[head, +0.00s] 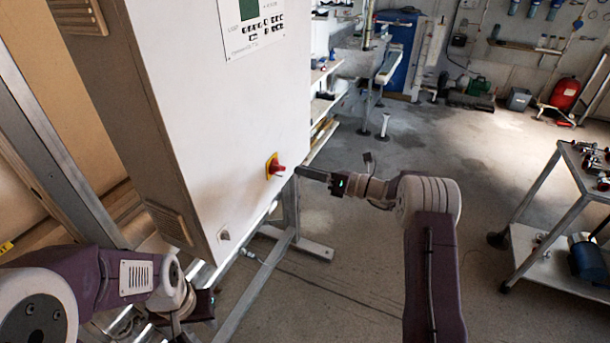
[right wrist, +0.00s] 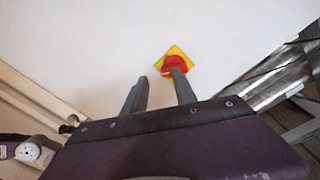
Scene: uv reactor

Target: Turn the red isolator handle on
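The red isolator handle (head: 275,170) sits on a yellow plate (head: 269,163) low on the front of the white cabinet (head: 215,110). It also shows in the right wrist view (right wrist: 175,63), where its lower part is hidden behind a fingertip. My right gripper (head: 302,172) is just to the right of the handle in the head view. In the right wrist view its two fingers (right wrist: 159,78) stand apart with nothing between them. The right-hand finger overlaps the handle; I cannot tell whether it touches. My left gripper (head: 196,304) is low at the left, partly hidden, its fingers unclear.
A control panel (head: 251,24) is at the cabinet's top. A small round lock (head: 224,235) is near its lower edge. A metal frame (head: 262,268) stands below the cabinet. A trolley (head: 545,262) stands at the right. The floor between is mostly clear.

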